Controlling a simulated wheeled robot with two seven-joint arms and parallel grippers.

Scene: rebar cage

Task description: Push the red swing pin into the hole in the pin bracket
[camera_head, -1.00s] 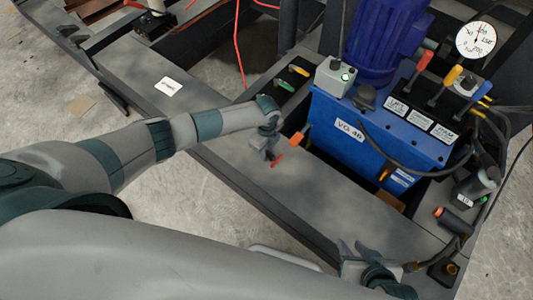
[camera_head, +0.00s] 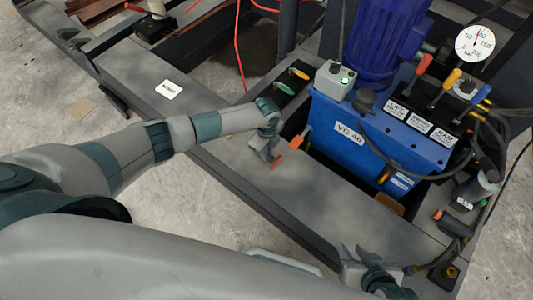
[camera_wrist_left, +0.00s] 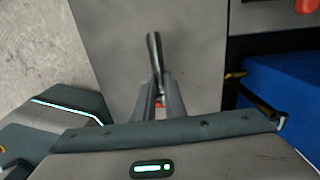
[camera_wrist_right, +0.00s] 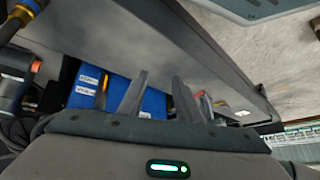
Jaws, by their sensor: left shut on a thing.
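My left gripper (camera_head: 265,150) is over the grey deck plate beside the blue power unit. It is shut on the red swing pin (camera_head: 279,162), whose red end shows just beyond the fingers. In the left wrist view, the fingers (camera_wrist_left: 160,90) are close together, with a small bit of red (camera_wrist_left: 159,104) between them. A dark rod-like shape extends above them; I cannot tell whether it is a finger or another part. I cannot make out the pin bracket or its hole. My right gripper (camera_head: 354,254) is open and empty near the deck's front edge; its spread fingers (camera_wrist_right: 160,98) show in the right wrist view.
The blue power unit (camera_head: 335,150) with motor, levers and hoses stands right of my left gripper. An orange-handled part (camera_head: 300,138) stands close by at the plate's edge. Grey deck (camera_head: 330,205) lies clear between my grippers. A red cable (camera_head: 240,60) runs behind.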

